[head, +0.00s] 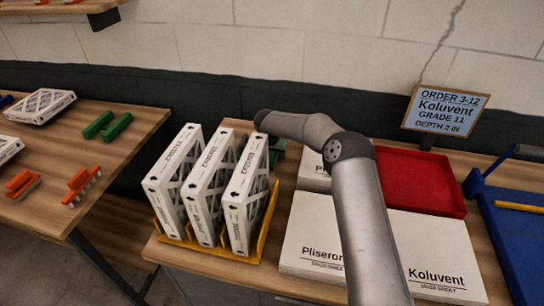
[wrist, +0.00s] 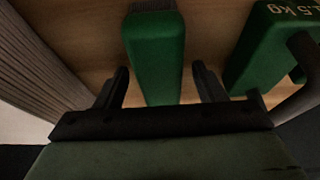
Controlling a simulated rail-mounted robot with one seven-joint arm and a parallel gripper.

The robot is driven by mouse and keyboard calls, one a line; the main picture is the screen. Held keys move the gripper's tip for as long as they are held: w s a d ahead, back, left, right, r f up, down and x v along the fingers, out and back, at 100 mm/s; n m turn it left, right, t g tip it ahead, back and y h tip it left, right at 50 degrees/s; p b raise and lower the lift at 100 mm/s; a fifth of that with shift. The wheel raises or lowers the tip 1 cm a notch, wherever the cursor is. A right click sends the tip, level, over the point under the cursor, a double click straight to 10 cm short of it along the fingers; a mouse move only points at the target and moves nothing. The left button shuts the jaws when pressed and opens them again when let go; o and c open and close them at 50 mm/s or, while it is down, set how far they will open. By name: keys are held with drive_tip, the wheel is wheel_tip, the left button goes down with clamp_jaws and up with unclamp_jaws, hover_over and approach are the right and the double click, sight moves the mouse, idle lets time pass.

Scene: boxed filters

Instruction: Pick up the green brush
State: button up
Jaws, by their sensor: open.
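The green brush (wrist: 155,50) shows in the wrist view as a green block with dark bristles at its far end, on the wooden surface. My gripper (wrist: 162,80) is open, with one finger on each side of the brush's near part. Gaps show between the brush and both fingers, and nothing is gripped. In the head view the upright filters hide my fingertips and most of what lies behind them. Only a dark green patch (head: 277,150) shows there, and I cannot tell what it is.
A green weight marked ".5 kg" (wrist: 260,45) stands close right of the right finger. A pleated filter side (wrist: 35,60) is close on the left. Boxed filters (head: 205,190) stand in a yellow rack (head: 262,232). A red tray (head: 420,180) lies right of my arm.

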drive_tip(key=shift+f, duration=0.1)
idle(0.3)
drive_tip(key=c, duration=1.1)
